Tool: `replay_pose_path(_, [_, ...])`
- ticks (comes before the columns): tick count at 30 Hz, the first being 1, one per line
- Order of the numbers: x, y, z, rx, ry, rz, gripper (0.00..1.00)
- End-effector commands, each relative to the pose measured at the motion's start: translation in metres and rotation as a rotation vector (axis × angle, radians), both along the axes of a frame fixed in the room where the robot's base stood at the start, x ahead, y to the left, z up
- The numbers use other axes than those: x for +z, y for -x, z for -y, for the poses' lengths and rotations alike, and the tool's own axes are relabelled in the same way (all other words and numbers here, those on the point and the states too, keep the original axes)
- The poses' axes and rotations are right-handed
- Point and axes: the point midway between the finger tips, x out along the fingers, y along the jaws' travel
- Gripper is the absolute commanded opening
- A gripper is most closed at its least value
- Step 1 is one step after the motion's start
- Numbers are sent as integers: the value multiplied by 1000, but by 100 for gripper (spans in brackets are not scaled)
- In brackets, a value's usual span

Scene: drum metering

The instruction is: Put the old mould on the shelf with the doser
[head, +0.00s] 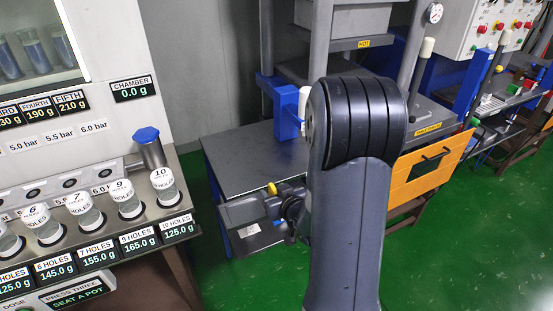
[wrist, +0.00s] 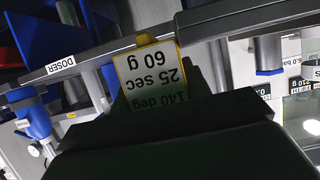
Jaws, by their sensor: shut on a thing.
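My gripper (head: 284,205) is in the middle of the head view, partly hidden behind my arm. It is shut on a dark grey block, which I take to be the old mould (head: 243,210), held out to the left in front of the grey table. A yellow knob shows above it. In the wrist view a yellow-edged card (wrist: 152,76) reads 60 g, 25 sec, 140 deg upside down, with dark shapes filling the foreground; where gripper and mould meet is unclear. A grey shelf edge (wrist: 130,42) with a DOSER label (wrist: 62,62) runs behind the card.
A metering machine (head: 105,160) with pots and weight displays stands at the left. A grey table (head: 240,155) lies behind the gripper, its visible top mostly clear. A press with an orange guard (head: 425,170) stands to the right. Green floor (head: 480,250) is open at the lower right.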

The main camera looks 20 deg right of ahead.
Motion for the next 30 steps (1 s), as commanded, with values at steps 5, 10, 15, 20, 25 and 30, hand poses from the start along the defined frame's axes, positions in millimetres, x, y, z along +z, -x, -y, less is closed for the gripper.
replay_pose_path(5, [56,-13,30,1,8,14,5])
replay_pose_path(10, [82,-20,44,8,3,8,5])
replay_pose_path(15, [101,-24,54,10,2,7,5])
replay_pose_path(20, [98,-24,53,12,-3,2,5])
replay_pose_path(25, [98,-24,52,12,-3,3,5])
replay_pose_path(30, [98,-24,52,13,-3,3,5])
